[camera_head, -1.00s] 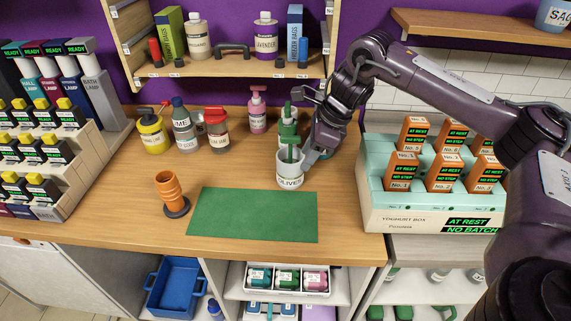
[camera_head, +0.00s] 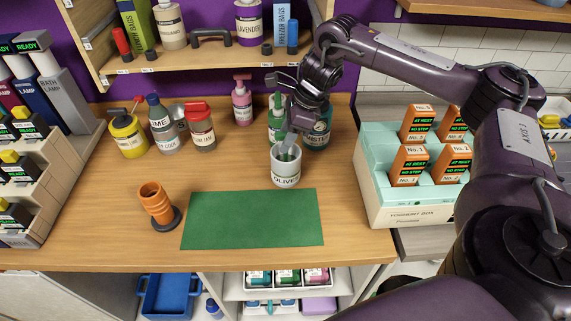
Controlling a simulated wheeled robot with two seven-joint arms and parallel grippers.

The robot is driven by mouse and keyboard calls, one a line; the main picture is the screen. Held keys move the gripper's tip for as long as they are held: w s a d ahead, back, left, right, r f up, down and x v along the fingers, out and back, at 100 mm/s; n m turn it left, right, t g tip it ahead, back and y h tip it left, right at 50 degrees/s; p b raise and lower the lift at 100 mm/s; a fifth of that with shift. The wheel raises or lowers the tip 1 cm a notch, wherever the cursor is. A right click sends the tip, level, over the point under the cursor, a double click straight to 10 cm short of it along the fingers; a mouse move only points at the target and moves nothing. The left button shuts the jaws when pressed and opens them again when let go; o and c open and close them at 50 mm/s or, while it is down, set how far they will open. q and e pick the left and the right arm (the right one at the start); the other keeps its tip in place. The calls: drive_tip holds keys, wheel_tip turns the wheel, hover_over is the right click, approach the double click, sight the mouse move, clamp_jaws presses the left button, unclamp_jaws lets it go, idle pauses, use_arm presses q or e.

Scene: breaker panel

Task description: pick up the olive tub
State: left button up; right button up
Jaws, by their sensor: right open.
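The olive tub (camera_head: 286,176) is a white cup-shaped tub labelled OLIVES. It stands upright on the wooden worktop, just behind the green mat. Something green shows inside its mouth, partly covered by a finger. My right gripper (camera_head: 277,112) comes in from the right, above and behind the tub, with its jaws spread. One grey finger reaches down over the tub's rim; I cannot tell whether it touches. The other finger is higher, in front of a green bottle. My left gripper is not in view.
A green bottle (camera_head: 275,103) and a teal container (camera_head: 318,134) stand close behind the tub. The green mat (camera_head: 252,218) is bare. A mint yoghurt box (camera_head: 376,188) with orange cartons stands to the right.

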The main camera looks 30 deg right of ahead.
drive_tip(key=shift+x, duration=0.9)
drive_tip(key=shift+w+f, duration=0.1)
drive_tip(key=shift+w, duration=0.05)
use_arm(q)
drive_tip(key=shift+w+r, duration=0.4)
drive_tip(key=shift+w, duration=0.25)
use_arm(e)
clamp_jaws()
